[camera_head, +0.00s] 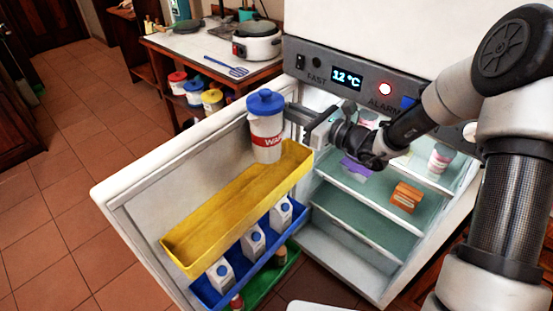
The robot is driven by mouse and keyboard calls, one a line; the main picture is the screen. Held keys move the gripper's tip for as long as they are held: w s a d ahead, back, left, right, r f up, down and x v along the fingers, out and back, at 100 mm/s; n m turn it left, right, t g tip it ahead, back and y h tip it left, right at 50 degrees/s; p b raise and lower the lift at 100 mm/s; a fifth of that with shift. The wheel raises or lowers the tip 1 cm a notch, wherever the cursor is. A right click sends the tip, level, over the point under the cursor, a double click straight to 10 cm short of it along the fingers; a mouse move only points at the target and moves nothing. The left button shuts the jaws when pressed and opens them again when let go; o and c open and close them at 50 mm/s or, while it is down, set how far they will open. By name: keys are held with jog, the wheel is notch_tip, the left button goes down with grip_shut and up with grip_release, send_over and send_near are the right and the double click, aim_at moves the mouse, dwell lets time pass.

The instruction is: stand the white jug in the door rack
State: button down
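The white jug (265,127) has a blue lid and a red label band. It is upright above the far end of the yellow door rack (205,224), and its lower part overlaps the rack in the picture. I cannot tell whether its base touches the rack floor. My gripper (290,114) comes from the right and its fingers reach the jug just below the lid; it appears shut on the jug, with the far finger hidden. The visible rest of the yellow rack is empty.
The fridge door (130,196) stands open. A blue rack (228,267) with several small white cartons and a green rack (266,279) hang below. Fridge shelves (370,187) are at right. A counter (196,44) with a white cooker (257,42) stands behind.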

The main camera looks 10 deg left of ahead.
notch_tip(320, 180, down, 12)
jog(key=b, duration=0.2)
jog(key=shift+f, duration=0.15)
jog(key=shift+f, duration=0.25)
jog(key=c, duration=1.8)
grip_release()
jog(key=shift+r, duration=0.1)
